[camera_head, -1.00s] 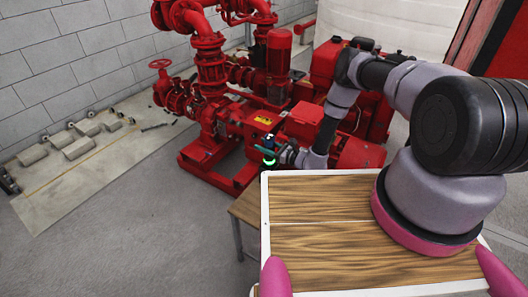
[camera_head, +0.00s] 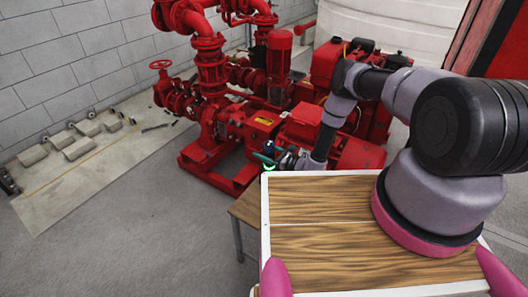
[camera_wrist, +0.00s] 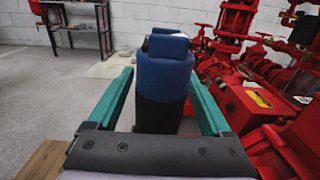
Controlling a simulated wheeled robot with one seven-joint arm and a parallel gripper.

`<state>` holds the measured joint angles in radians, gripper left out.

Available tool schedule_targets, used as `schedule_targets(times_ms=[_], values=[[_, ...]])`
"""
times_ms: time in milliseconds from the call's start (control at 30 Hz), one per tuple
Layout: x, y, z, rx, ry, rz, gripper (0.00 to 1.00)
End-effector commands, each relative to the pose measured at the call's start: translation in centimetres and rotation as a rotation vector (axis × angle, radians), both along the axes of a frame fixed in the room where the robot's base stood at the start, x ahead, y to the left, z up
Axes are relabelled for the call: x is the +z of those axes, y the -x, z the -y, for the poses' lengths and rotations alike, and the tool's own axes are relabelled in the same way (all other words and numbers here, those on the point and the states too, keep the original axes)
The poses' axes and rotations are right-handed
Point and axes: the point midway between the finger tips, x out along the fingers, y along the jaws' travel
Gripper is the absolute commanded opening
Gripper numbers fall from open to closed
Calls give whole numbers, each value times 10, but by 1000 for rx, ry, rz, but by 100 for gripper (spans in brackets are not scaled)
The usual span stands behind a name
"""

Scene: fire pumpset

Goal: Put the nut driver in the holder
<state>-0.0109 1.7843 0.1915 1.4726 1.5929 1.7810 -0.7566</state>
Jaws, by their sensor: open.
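A blue and black upright cylinder (camera_wrist: 163,88), which looks like the nut driver's handle, stands between the two green fingers of my gripper (camera_wrist: 160,76) in the wrist view. Gaps show on both sides of it, so the fingers are open around it without gripping it. Its lower end is hidden behind the gripper body. In the head view my gripper (camera_head: 264,158) is small, just beyond the far left corner of the table, with a bit of blue (camera_head: 269,147) at it. I cannot make out the holder clearly.
A white-edged wooden board (camera_head: 320,205), partly over a wooden table (camera_head: 245,208), fills the front. The red pumpset (camera_head: 240,125) stands behind the gripper. Grey blocks (camera_head: 80,145) lie on a pale floor slab at left. The grey floor between is open.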

Motion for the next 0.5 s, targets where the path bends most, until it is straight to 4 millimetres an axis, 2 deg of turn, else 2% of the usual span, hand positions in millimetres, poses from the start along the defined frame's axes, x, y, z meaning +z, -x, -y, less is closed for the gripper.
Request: schedule_targets(times_ms=[67, 167, 500], values=[[4, -1, 0, 1, 0, 1, 83], [2, 5, 11, -3, 0, -2, 83], [2, 45, 70, -5, -1, -3, 83]])
